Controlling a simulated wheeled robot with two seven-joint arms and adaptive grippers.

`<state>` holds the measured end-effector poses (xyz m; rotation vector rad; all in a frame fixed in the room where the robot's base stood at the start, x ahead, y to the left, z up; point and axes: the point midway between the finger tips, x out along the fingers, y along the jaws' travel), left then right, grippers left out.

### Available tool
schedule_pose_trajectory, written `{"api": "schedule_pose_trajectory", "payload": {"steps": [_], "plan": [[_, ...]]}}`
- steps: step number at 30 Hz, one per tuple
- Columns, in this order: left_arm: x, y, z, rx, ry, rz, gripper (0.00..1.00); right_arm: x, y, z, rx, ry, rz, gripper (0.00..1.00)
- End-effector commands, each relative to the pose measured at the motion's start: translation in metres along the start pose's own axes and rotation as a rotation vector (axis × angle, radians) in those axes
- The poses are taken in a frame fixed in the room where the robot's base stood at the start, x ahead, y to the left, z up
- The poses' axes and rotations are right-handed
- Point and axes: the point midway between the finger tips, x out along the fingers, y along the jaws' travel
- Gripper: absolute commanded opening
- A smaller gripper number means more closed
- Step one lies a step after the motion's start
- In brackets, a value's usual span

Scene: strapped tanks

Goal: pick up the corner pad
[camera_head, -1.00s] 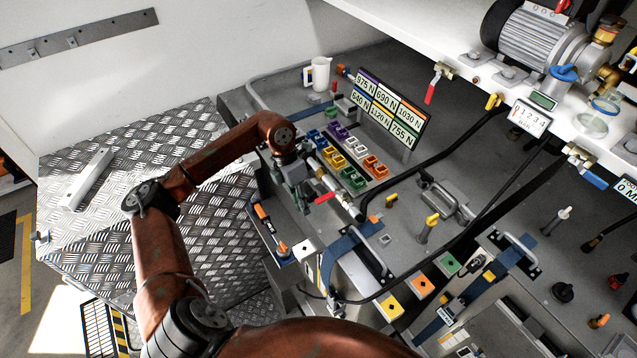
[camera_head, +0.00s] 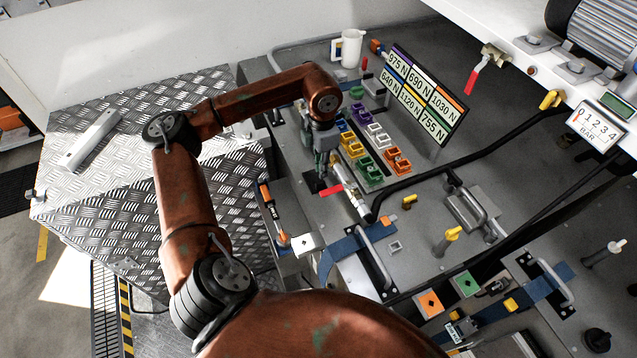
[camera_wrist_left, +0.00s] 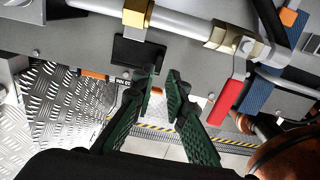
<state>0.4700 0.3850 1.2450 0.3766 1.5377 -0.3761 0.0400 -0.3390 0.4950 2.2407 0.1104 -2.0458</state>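No part is marked as the corner pad. A black block (camera_wrist_left: 137,52) on the grey edge in the left wrist view may be it, but I cannot be sure. A yellow clamp-like piece (camera_wrist_left: 137,12) is just above it. My left gripper (camera_wrist_left: 161,76) has two green fingers with a narrow empty gap between them, just below and beside the block; I cannot tell whether they touch it. In the head view my left gripper (camera_head: 322,172) hangs at the deck's left edge, partly hidden by its arm. My right gripper is not in view.
Several small coloured U-shaped pieces (camera_head: 378,166) sit right of the gripper. A red-handled valve (camera_head: 331,190) is close beside it. Blue straps (camera_head: 345,247) and a pipe (camera_head: 350,200) are near. A number board (camera_head: 425,95) stands behind. A tread-plate box (camera_head: 90,190) is left.

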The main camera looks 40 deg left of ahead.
Motion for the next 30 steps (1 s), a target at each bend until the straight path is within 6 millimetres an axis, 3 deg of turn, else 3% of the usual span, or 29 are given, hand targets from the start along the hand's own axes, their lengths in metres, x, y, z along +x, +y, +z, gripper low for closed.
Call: {"api": "schedule_pose_trajectory", "payload": {"steps": [18,27,30], "plan": [[0.07,0.001,-0.004,-0.001,0.0,-0.002,0.13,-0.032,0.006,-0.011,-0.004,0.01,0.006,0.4],[0.077,0.002,-0.004,-0.001,0.0,0.0,0.13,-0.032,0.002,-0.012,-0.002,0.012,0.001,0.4],[0.076,0.002,-0.004,-0.001,0.0,0.0,0.06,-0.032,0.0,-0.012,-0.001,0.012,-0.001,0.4]]}}
